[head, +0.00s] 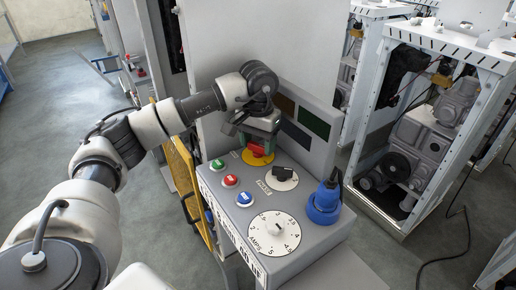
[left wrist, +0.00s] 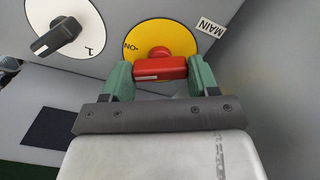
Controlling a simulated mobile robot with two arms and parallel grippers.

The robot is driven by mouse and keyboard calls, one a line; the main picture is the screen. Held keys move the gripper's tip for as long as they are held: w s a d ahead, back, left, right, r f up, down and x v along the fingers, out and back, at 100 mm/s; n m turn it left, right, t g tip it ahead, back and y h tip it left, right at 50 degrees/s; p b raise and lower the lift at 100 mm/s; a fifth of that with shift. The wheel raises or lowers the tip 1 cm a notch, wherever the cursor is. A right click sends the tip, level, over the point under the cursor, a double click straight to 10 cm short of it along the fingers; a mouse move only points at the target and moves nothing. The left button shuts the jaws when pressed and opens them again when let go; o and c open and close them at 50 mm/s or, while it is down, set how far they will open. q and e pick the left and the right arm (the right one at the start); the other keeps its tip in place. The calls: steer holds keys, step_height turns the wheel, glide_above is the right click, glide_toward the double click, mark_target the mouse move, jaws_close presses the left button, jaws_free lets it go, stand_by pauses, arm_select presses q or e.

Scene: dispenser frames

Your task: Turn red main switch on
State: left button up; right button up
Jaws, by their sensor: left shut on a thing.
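The red main switch (head: 257,149) sits on a yellow round plate on top of the grey control box, mostly hidden by my gripper in the head view. In the left wrist view the red switch handle (left wrist: 160,69) lies crosswise between two green fingers, on the yellow disc (left wrist: 152,38). "ON" is printed on the disc's left and a "MAIN" label is at its right. My left gripper (head: 254,142) reaches down over the switch and is shut on its handle, as the wrist view also shows (left wrist: 160,75). My right gripper is not in view.
The control box (head: 278,215) also holds green, red and blue buttons (head: 231,180), a black selector (head: 282,173), an AMPS dial (head: 273,234) and a blue plug (head: 325,202). A tall grey panel stands behind. White machine frames (head: 430,120) stand at right.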

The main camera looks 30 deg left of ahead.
mark_target(258, 144)
arm_select(q)
steer(key=m+b, duration=0.2)
steer(key=m, duration=0.3)
steer(key=shift+r, duration=0.1)
stand_by(0.5)
steer(key=o, duration=0.9)
step_height(258, 144, up, 11)
steer(key=shift+f, duration=0.15)
stand_by(0.5)
